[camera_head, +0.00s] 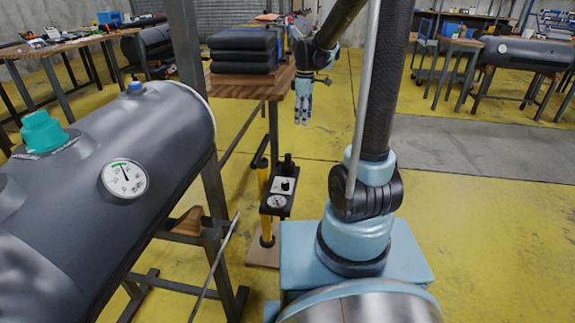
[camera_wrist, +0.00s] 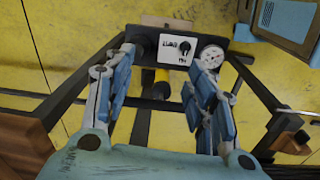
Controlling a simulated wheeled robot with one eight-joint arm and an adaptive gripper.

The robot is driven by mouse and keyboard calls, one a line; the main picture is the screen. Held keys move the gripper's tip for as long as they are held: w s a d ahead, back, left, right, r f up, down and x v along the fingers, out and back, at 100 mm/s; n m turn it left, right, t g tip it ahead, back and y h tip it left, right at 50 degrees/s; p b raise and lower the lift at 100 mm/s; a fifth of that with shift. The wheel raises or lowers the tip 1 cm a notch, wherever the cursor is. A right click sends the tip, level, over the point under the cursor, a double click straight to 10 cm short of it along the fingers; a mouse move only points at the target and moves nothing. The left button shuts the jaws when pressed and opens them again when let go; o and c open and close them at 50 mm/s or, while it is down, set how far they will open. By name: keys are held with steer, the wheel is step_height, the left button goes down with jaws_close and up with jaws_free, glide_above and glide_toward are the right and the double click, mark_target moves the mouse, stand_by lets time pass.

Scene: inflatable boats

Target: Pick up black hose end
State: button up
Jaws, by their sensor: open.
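My gripper (camera_head: 303,115) hangs fingers-down beside the wooden table, above and behind the pump in the head view. In the wrist view my gripper (camera_wrist: 160,62) is open, with nothing seen between its blue fingers. Beyond the fingertips is the pump's black control box (camera_wrist: 172,32), with a white panel (camera_wrist: 181,50) and a round gauge (camera_wrist: 211,56). In the head view the box (camera_head: 279,201) sits on a yellow cylinder, and a black upright part (camera_head: 287,165) stands on top. I cannot tell for sure which black part is the hose end.
A grey inflatable boat tube (camera_head: 150,190) with a gauge and a teal valve lies on a dark frame at the left. A wooden table (camera_head: 238,83) with folded black bundles (camera_head: 242,50) stands beside my gripper. Yellow floor (camera_head: 460,220) is free at the right.

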steer(key=w+a+f+n, duration=0.4)
steer(key=w+a+f, duration=0.2)
steer(key=w+f, duration=0.15)
glide_above(287, 154)
steer(key=shift+g, duration=0.3)
step_height(287, 154, down, 10)
steer(key=shift+s+d+f, duration=0.1)
steer(key=shift+d+f, duration=0.05)
steer(key=shift+f, duration=0.1)
steer(key=shift+s+f, duration=0.1)
steer(key=shift+f, duration=2.9)
steer(key=c, duration=1.2)
